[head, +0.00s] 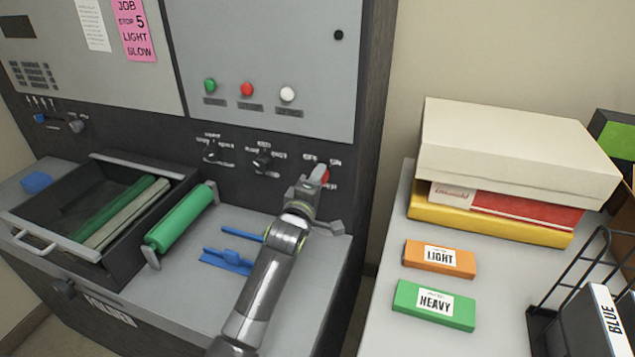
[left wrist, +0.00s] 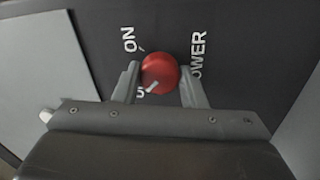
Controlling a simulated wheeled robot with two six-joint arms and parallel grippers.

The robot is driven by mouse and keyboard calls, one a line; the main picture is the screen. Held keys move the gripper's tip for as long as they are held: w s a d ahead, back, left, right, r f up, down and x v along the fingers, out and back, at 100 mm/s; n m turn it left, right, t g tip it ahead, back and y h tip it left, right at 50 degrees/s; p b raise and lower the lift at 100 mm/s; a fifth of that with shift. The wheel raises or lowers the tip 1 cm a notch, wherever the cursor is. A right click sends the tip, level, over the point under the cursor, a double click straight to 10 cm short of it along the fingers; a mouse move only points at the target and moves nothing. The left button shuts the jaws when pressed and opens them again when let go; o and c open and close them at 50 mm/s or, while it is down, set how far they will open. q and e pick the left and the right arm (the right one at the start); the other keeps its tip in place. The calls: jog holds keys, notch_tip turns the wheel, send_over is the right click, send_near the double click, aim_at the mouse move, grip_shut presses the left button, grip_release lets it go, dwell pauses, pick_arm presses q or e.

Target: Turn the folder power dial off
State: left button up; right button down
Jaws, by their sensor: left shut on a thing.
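The red power dial (left wrist: 160,68) sits on the dark panel between the two fingers of my left gripper (left wrist: 159,84), which is shut on it. The dial's white pointer mark faces the lower left in the left wrist view, toward a partly hidden label. The words ON and POWER show above left and to the right of it. In the head view the dial (head: 324,175) is mostly covered by my left gripper (head: 318,178) at the panel's right end. My right gripper is not in view.
Two black dials (head: 211,153) sit left on the same panel, under green, red and white buttons (head: 247,89). A green roller (head: 180,218) and blue parts (head: 228,260) lie on the machine's deck. A side table at right holds boxes (head: 515,150).

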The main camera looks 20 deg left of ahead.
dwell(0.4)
pick_arm(q)
jog(key=o, duration=1)
jog(key=s+b, duration=0.3)
jog(key=s, duration=1.4)
jog(key=shift+s+a+f, duration=0.2)
jog(key=shift+a+f, duration=0.1)
jog(key=shift+f, duration=0.05)
